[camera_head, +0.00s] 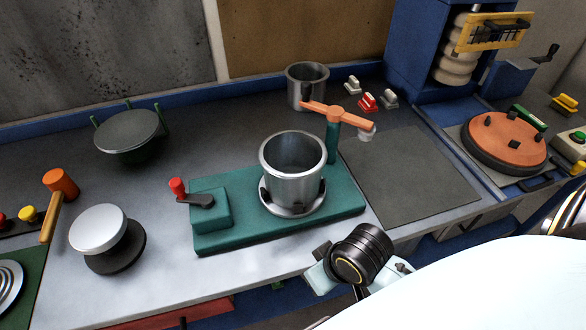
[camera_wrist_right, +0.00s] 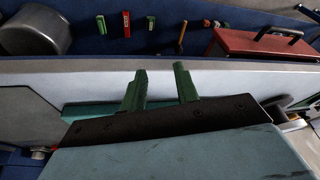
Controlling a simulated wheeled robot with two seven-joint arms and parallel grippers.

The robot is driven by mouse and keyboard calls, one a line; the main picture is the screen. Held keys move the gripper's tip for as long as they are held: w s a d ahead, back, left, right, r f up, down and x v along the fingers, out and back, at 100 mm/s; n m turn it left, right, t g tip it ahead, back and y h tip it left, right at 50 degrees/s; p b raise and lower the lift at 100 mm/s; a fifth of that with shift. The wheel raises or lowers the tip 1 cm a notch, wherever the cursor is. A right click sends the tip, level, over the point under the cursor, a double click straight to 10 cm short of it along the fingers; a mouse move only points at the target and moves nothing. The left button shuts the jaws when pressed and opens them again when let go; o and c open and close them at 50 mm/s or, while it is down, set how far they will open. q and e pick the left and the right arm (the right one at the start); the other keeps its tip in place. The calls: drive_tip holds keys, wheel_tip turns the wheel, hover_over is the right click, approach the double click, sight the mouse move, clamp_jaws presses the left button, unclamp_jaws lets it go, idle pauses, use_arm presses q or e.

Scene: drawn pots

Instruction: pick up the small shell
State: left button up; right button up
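Two grey metal shells stand on the bench in the head view. The smaller-looking shell (camera_head: 307,88) stands upright at the back, near the blue rear ledge. The larger-looking one (camera_head: 292,168) sits upright on a round seat of the green fixture (camera_head: 220,238); distance may affect their apparent sizes. My right arm's dark wrist is at the bench's front edge in the head view, and its fingers are not clear there. In the right wrist view, my right gripper (camera_wrist_right: 160,90) shows two green fingers apart with nothing between them. My left gripper is not in view.
An orange clamp arm (camera_head: 338,113) rises beside the larger shell, near the back one. Small grey and red blocks (camera_head: 368,102) lie right of the back shell. A dark flat mat (camera_head: 405,180) lies clear. A red box (camera_wrist_right: 262,45) shows in the wrist view.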

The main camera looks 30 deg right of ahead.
drive_tip(key=w+a+r, duration=0.1)
drive_tip(key=w, duration=0.1)
drive_tip(key=w+a+r+m+y, duration=0.1)
drive_tip(key=w+r, duration=0.1)
drive_tip(key=w+a+r+m, duration=0.1)
drive_tip(key=w+a, duration=0.1)
drive_tip(key=shift+w+r+y, duration=0.2)
drive_tip(key=shift+w+y, duration=0.2)
drive_tip(key=w+d+r+m+g+h, duration=0.1)
drive_tip(key=w+d+r+m, duration=0.2)
drive_tip(key=r+m, duration=0.2)
drive_tip(key=w+d+r+m+g+h, duration=0.1)
drive_tip(key=w+d+r+m, duration=0.1)
drive_tip(key=d+r+m, duration=0.2)
drive_tip(key=w+d+r+m+g, duration=0.1)
drive_tip(key=w+d+r+m, duration=0.2)
drive_tip(key=r+m, duration=0.3)
drive_tip(key=shift+w+d+r+h, duration=0.15)
drive_tip(key=shift+d+r+h, duration=0.1)
drive_tip(key=shift+r, duration=0.2)
drive_tip(key=shift+w+d+r+h, duration=0.15)
drive_tip(key=shift+d+r, duration=0.05)
drive_tip(key=shift+r, duration=0.2)
drive_tip(key=f, duration=1.3)
drive_tip(key=shift+w+d, duration=0.1)
drive_tip(key=shift+w, duration=0.15)
clamp_jaws()
